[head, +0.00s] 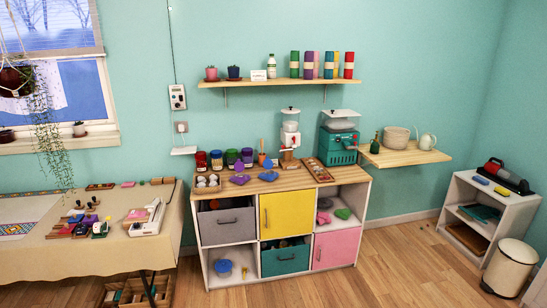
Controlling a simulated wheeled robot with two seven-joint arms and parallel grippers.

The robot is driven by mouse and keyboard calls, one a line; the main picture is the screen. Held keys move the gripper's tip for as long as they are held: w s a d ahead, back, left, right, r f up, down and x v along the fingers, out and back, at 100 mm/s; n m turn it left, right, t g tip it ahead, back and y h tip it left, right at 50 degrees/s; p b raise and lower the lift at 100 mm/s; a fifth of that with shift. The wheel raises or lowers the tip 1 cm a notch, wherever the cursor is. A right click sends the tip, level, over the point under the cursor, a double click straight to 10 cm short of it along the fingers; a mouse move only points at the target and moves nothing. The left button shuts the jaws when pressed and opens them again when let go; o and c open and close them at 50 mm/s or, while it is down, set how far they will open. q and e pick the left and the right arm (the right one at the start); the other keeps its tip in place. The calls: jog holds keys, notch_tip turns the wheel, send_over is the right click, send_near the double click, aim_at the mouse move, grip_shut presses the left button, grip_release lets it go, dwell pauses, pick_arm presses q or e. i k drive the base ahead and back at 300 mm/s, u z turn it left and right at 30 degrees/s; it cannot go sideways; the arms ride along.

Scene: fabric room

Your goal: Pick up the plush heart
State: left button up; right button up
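Heart-like soft shapes show in the head view, and I cannot tell which is the plush heart. A blue one (268,175) and a purple one (239,180) lie on the wooden top of the cube cabinet (304,247). A green one (343,213) sits in the open upper right compartment, beside a mauve rounded item (324,217). All are small at this distance. Neither of my grippers is in view.
A cloth-covered table (90,257) with small items stands left of the cabinet. A wooden wall shelf (454,155) juts out at right. A white shelf unit (488,215) and a bin (509,268) stand far right. Wooden floor (400,270) before the cabinet is clear.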

aim_at(239, 178)
jog(key=z, duration=0.05)
jog(key=i, duration=2.05)
